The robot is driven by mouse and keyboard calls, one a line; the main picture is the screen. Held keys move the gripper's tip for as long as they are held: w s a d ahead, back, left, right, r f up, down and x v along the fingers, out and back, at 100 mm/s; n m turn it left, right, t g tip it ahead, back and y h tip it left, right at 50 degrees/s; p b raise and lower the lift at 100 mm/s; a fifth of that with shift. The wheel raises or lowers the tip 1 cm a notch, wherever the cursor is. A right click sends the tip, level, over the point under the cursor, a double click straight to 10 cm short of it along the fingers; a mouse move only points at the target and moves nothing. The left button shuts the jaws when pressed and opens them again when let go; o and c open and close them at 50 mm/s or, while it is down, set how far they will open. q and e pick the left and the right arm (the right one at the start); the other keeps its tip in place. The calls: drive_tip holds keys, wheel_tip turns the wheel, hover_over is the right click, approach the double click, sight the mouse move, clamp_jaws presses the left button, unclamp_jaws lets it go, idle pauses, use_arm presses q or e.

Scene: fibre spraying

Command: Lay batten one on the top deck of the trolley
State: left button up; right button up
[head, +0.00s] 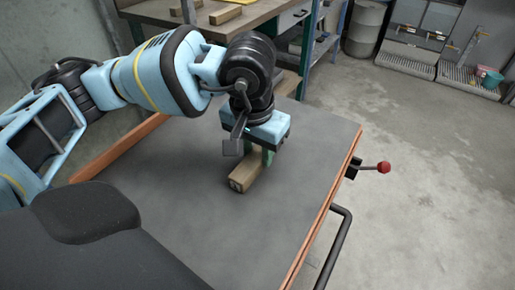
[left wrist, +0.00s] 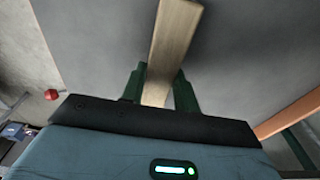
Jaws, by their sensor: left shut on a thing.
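The batten (head: 247,178) is a squared length of pale wood over the grey top deck (head: 185,160) of the trolley. My left gripper (head: 262,157) points down and its green fingers are shut on the batten. My right gripper is not in view.
A workbench (head: 150,12) with wooden pieces (head: 225,14) stands beyond the deck. The deck has copper-coloured edges, and a red-knobbed lever (head: 384,167) sticks out at the right. The deck around the batten is bare. Open concrete floor (head: 430,200) lies to the right.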

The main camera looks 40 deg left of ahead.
sight(254, 158)
use_arm(q)
drive_tip(key=shift+f, duration=0.15)
drive_tip(key=o, duration=1)
wheel_tip(254, 158, up, 12)
drive_tip(key=s+p, duration=0.1)
drive_tip(key=shift+s+r, duration=0.2)
